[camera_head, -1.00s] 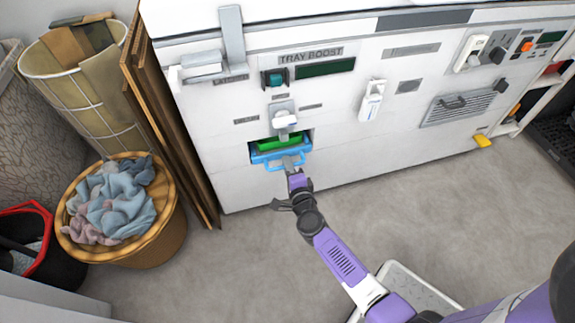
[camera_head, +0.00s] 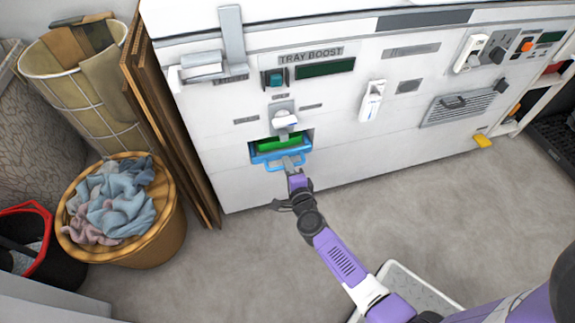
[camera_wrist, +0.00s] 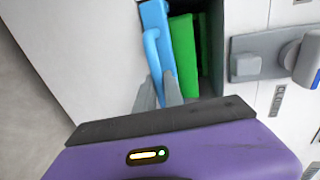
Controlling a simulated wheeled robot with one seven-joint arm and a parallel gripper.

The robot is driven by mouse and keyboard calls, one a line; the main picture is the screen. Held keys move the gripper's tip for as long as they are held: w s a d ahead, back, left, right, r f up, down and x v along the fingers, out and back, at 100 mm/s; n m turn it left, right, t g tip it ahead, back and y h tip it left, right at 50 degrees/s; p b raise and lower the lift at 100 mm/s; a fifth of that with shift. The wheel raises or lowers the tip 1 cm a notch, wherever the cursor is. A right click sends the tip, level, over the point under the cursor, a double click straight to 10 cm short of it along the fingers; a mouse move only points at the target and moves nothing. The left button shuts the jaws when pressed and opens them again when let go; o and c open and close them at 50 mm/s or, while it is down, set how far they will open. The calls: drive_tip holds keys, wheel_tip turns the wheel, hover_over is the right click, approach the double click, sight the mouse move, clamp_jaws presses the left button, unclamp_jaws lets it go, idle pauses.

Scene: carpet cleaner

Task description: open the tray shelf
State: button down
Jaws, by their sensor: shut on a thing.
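The tray shelf (camera_head: 279,155) is a blue tray with a blue handle, set in a dark opening low on the white machine's front. Its front stands slightly out from the panel, and a green piece (camera_head: 279,144) shows inside it. In the wrist view the blue tray front (camera_wrist: 156,22) and the green piece (camera_wrist: 184,55) are upright at the top centre. My gripper (camera_head: 291,166) reaches the tray from below. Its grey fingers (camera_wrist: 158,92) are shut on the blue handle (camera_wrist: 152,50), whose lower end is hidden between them.
A grey latch with a white knob (camera_head: 285,119) sits just above the opening. A wicker basket of cloths (camera_head: 150,225) and brown boards (camera_head: 165,120) stand at the left. The carpet (camera_head: 240,260) in front of the machine is clear around my arm.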

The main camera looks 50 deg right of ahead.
drive_tip(key=f+v, duration=0.2)
drive_tip(key=v, duration=0.9)
drive_tip(key=f+v, duration=0.2)
drive_tip(key=v, duration=1)
drive_tip(key=shift+s+a+f, duration=0.35)
drive_tip(key=shift+s, duration=0.05)
drive_tip(key=c, duration=1.5)
unclamp_jaws()
drive_tip(key=p+v, duration=0.2)
drive_tip(key=v, duration=0.5)
drive_tip(key=shift+s+a+r, duration=0.1)
drive_tip(key=shift+s+a, duration=0.05)
drive_tip(key=shift+s, duration=0.2)
